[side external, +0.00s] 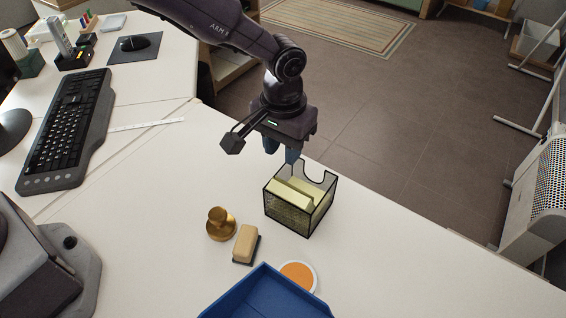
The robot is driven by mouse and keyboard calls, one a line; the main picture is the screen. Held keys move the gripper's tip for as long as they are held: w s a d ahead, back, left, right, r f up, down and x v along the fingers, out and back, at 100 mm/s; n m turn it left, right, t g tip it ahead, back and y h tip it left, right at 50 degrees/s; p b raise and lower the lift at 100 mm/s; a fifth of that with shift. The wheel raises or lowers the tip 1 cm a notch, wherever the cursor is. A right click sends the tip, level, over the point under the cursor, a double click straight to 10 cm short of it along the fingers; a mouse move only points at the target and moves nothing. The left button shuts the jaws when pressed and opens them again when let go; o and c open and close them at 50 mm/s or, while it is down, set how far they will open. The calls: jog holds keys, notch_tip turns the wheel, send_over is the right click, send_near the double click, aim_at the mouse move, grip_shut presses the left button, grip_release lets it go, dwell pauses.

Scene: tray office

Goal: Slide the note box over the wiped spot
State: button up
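The note box (314,209) is a clear, dark-edged box holding pale yellow notes, with a rounded cutout in one wall. It stands on the white desk right of centre. My gripper (282,151) points down at the box's far left side, with its blue fingertips apart and nothing seen between them. The lower fingertip overlaps the box's far edge in this view; I cannot tell whether they touch. I cannot make out a distinct wiped spot on the desk.
A brass knob-shaped object (220,224) and a tan block on a dark base (246,244) stand left of the box. A white dish with an orange top (298,276) and a blue tray (262,292) are in front. A keyboard (70,130) lies left. The desk right of the box is clear up to its edge.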

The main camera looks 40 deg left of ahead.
notch_tip(320, 180, up, 6)
jog(key=shift+r, duration=0.2)
dwell(0.5)
jog(key=s+a+r+t, duration=0.2)
jog(key=s+a+r, duration=0.6)
jog(key=s+a, duration=0.3)
jog(key=s+a+r+t, duration=0.3)
jog(key=s+a+r, duration=0.6)
jog(key=s+a, duration=0.2)
jog(key=shift+s+r+t, duration=0.3)
jog(key=shift+s, duration=0.5)
